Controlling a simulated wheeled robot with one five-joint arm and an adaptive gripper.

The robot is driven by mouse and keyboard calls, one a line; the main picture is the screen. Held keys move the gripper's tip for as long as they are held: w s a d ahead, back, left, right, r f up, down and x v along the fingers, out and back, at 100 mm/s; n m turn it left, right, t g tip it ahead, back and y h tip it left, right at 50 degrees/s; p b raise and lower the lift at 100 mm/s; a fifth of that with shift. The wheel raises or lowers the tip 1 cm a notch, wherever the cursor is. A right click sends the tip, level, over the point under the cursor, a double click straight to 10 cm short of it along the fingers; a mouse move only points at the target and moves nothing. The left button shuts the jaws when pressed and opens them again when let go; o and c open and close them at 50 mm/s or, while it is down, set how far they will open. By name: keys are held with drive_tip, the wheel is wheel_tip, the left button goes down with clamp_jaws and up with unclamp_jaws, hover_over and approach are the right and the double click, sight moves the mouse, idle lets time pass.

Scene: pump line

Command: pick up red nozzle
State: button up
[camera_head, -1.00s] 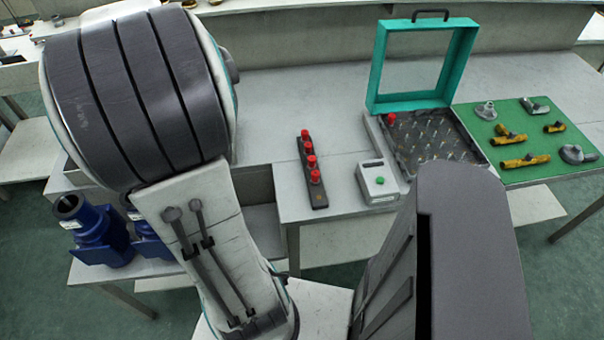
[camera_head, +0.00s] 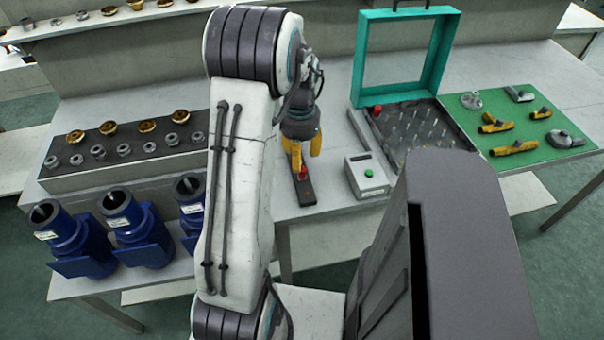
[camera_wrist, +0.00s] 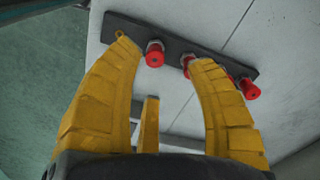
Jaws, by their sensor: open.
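Red nozzles stand in a row on a dark rail (camera_wrist: 125,28). In the wrist view the one at the left end (camera_wrist: 154,58) lies between my fingertips in the picture. The one beside it (camera_wrist: 187,65) is partly behind the right finger, and another (camera_wrist: 249,90) shows beyond that finger. My gripper (camera_wrist: 165,54) has yellow fingers spread open with nothing held. In the head view my gripper (camera_head: 303,148) hangs over the rail (camera_head: 306,192), pointing down. One red nozzle (camera_head: 303,173) shows at its fingertips; the others are hidden behind it.
A grey box with a green button (camera_head: 368,173) stands right of the rail. Beyond it are an open teal-lidded case (camera_head: 368,100) with pins and a green mat (camera_head: 555,117) with fittings. Blue pump housings (camera_head: 130,225) and a rack of rings (camera_head: 60,177) stand at left.

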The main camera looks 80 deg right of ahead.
sight(302, 169)
drive_tip(key=shift+s+a+f, duration=0.1)
drive_tip(key=shift+s+f, duration=0.05)
drive_tip(key=shift+f, duration=1.6)
drive_tip(key=shift+s+a+f, duration=0.1)
drive_tip(key=shift+s+f, duration=0.05)
drive_tip(key=shift+f, duration=1.55)
clamp_jaws()
